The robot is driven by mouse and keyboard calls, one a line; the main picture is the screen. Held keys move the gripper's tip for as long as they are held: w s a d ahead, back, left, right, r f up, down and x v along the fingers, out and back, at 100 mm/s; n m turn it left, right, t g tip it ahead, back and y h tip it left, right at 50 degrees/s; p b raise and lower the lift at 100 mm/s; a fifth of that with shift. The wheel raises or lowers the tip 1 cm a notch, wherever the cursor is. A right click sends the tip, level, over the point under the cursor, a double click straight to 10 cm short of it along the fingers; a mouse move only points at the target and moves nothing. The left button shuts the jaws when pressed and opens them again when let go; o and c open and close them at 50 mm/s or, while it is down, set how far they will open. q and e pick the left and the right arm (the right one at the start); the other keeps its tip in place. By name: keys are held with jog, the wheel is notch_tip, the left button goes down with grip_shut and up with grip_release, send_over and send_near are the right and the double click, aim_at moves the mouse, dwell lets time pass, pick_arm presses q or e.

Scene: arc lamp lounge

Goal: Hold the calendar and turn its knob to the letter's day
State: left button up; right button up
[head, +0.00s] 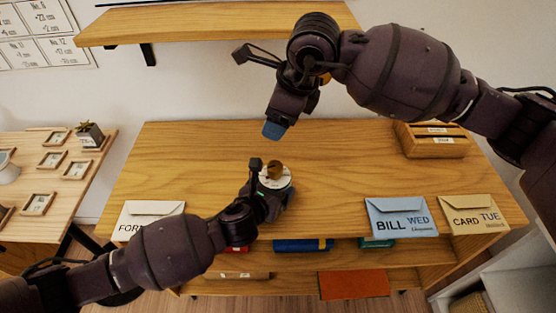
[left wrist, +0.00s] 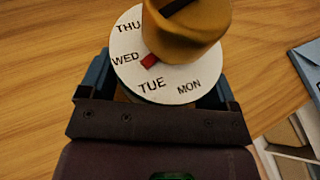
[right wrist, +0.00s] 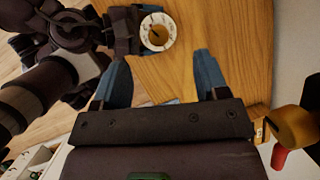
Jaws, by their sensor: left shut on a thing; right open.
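The calendar shows a white day dial (head: 275,178) with a brass knob (head: 275,168) on top, above the desk. In the left wrist view the dial (left wrist: 181,91) reads THU, WED, TUE and MON; the knob (left wrist: 188,28) has a red pointer (left wrist: 149,61) near WED, on the side toward TUE. My left gripper (head: 268,195) is shut on the calendar below the dial. My right gripper (head: 274,128) is open and empty, behind and above the calendar; its parted blue fingers (right wrist: 163,80) show in the right wrist view, with the dial (right wrist: 157,32) beyond.
A blue BILL WED letter (head: 402,216) and a cream CARD TUE letter (head: 474,214) lie at right on the desk (head: 330,160). A white letter (head: 148,212), partly hidden by my left arm, lies at left. A wooden box (head: 432,141) stands at back right. A shelf (head: 200,24) hangs above.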

aim_at(275, 165)
jog(key=f+n+h, duration=0.1)
jog(key=f+n, duration=0.3)
jog(key=f, duration=0.1)
jog(key=f+n+g+h, duration=0.1)
jog(key=f+n, duration=0.3)
jog(key=f, duration=0.1)
jog(key=f+n+h, duration=0.1)
jog(key=f+n, duration=0.3)
jog(key=f, duration=0.1)
jog(key=shift+w+a+f+n+g, duration=0.15)
jog(key=shift+w+a+n+g, duration=0.15)
jog(key=shift+w+g, duration=0.1)
jog(key=c, duration=0.9)
